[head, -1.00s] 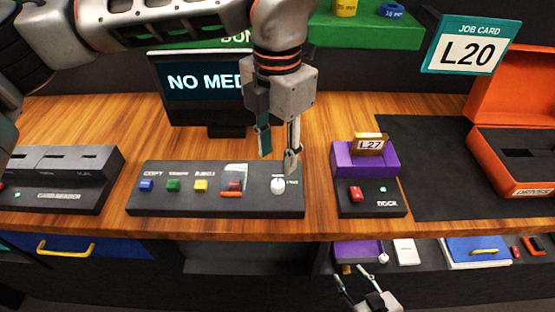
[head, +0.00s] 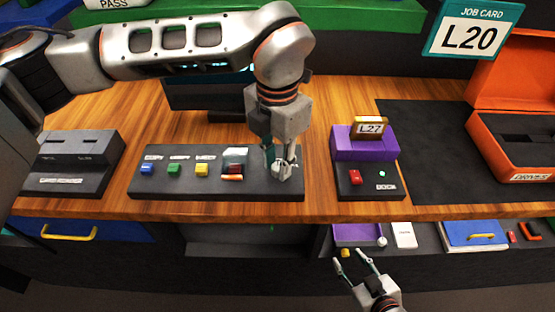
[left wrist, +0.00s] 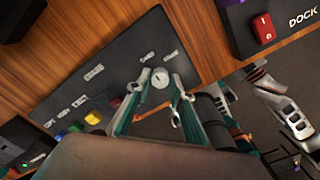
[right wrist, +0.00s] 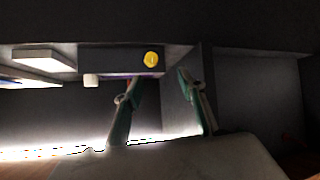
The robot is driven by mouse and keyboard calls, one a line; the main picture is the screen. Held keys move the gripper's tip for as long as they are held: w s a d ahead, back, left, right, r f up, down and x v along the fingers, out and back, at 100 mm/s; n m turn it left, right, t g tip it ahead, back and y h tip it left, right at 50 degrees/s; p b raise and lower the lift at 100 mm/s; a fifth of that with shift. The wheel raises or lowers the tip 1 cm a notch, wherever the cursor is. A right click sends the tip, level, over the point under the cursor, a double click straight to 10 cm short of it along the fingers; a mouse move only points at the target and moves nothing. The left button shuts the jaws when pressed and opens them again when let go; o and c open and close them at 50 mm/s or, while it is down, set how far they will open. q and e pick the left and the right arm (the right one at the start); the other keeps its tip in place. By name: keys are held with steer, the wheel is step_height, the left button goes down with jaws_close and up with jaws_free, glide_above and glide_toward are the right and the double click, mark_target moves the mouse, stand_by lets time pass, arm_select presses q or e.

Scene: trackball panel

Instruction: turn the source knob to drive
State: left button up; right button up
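The source knob is a small round white knob at the right end of the dark control panel (head: 215,189). In the left wrist view the knob (left wrist: 161,79) lies between my left gripper's two fingertips. My left gripper (head: 281,172) points down over it in the head view and largely hides it. Its fingers are apart, one on each side of the knob, with small gaps showing; contact is not clear. The labels beside the knob are too small to read. My right gripper (head: 350,257) is open and empty, in front of the lower shelf.
Blue (head: 147,169), green (head: 174,169) and yellow (head: 201,169) buttons and a covered red switch (head: 233,170) sit left of the knob. The purple dock (head: 365,143) stands to the right, the card reader (head: 75,165) to the left. A monitor stands behind my left arm.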

arm_select(q)
jaws_close()
steer(key=shift+m, duration=0.3)
steer(key=m, duration=0.4)
steer(key=shift+w+r+m, duration=0.1)
steer(key=shift+m, duration=0.2)
steer(key=m, duration=0.6)
steer(key=shift+m, duration=0.4)
steer(key=o, duration=0.7)
jaws_free()
steer(key=shift+c, duration=0.2)
